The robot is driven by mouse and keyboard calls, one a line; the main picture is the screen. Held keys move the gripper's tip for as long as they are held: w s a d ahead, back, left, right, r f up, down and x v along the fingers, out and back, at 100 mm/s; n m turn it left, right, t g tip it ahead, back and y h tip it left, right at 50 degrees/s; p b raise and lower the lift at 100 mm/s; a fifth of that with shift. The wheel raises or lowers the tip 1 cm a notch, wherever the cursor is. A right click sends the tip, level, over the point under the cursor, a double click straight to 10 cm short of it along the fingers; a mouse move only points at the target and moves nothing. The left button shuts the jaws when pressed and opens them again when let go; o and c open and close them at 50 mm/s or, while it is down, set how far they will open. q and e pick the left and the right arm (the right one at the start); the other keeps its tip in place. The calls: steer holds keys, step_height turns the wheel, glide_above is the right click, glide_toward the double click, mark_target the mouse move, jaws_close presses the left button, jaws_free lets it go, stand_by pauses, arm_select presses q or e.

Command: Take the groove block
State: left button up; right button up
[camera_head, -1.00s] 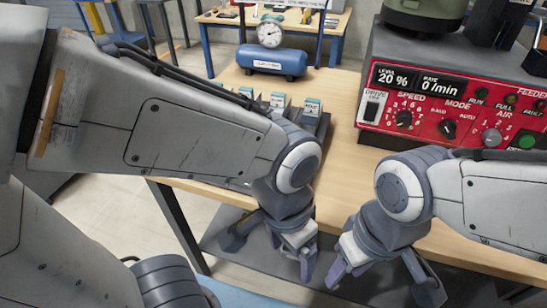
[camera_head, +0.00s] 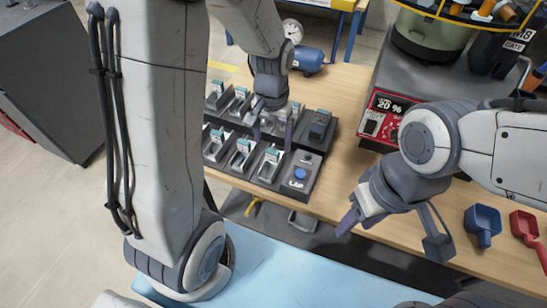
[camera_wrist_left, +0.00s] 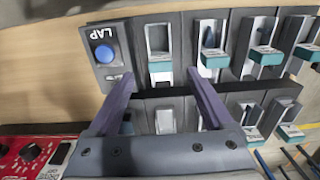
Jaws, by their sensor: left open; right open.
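A dark grey rack (camera_head: 233,176) with two rows of slots and teal-tagged holders stands on the wooden bench. A dark blue-grey block (camera_head: 319,126) sits in its back right slot; I cannot tell for certain that it is the groove block. My left gripper (camera_head: 272,134) is open and empty, pointing down over the rack, left of that block. In the left wrist view my gripper's fingers (camera_wrist_left: 160,76) spread over the slots, and one finger partly hides a bluish thing there. My right gripper (camera_head: 392,236) is open and empty near the bench's front edge.
A blue LAP button (camera_head: 300,174) is at the rack's front right corner. A red control panel (camera_head: 383,116) and the feeder (camera_head: 430,38) stand behind right. A blue scoop (camera_head: 483,222) and a red scoop (camera_head: 525,226) lie right of my right gripper. A blue tank (camera_head: 308,60) is behind.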

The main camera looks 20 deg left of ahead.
mark_target(273, 151)
arm_select(q)
step_height(273, 151, down, 7)
steer(key=shift+f, duration=0.1)
steer(key=shift+w, duration=0.1)
jaws_close()
stand_by(0.3)
